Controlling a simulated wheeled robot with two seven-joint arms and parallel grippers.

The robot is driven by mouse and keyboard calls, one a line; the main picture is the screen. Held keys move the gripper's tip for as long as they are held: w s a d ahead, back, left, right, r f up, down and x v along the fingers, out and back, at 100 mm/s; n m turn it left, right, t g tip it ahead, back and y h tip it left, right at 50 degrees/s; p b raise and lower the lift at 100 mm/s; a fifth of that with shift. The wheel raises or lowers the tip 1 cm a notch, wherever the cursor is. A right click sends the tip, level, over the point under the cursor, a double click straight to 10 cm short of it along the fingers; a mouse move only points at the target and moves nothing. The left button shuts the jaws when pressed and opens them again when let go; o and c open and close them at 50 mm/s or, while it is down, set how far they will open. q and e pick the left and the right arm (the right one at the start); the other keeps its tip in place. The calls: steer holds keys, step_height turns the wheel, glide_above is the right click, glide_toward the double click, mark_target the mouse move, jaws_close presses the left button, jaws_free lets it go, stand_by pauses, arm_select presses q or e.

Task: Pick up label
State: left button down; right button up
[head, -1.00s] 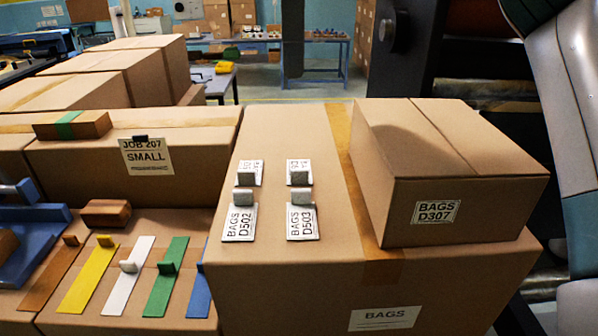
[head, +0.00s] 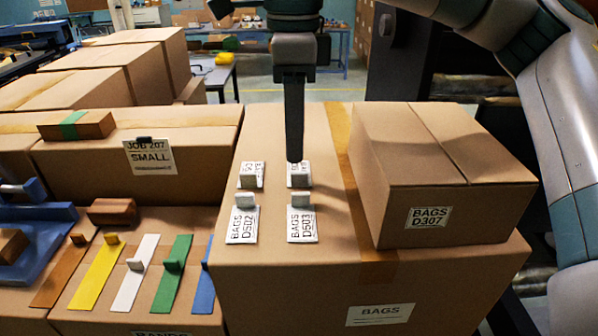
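Several white labels with small grey grip tabs lie on top of the large brown box (head: 340,270). The front pair reads BAGS D502 (head: 242,226) and BAGS D503 (head: 302,226). Behind them lie a back left label (head: 246,183) and a back right label (head: 293,183), whose print is too small to read. My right gripper (head: 294,158) points straight down with its tip at the back right label, partly covering it. I see its fingers edge-on, so the gap between them is hidden, and contact is unclear. My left gripper is out of view.
A smaller box (head: 440,180) labelled BAGS D307 stands on the right of the large box. A JOB 207 SMALL box (head: 80,180) is at the left. Coloured strips with tabs, such as a green one (head: 172,285), lie front left.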

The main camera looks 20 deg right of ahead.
mark_target(297, 185)
steer(key=shift+s+d+f+p, duration=0.1)
steer(key=shift+s+f+p, duration=0.05)
steer(key=shift+f+p, duration=0.65)
step_height(297, 185, down, 3)
steer(key=shift+s+d+r+p, duration=0.1)
steer(key=shift+r+p, duration=0.1)
steer(key=shift+p, duration=0.8)
steer(key=shift+f, duration=0.45)
jaws_close()
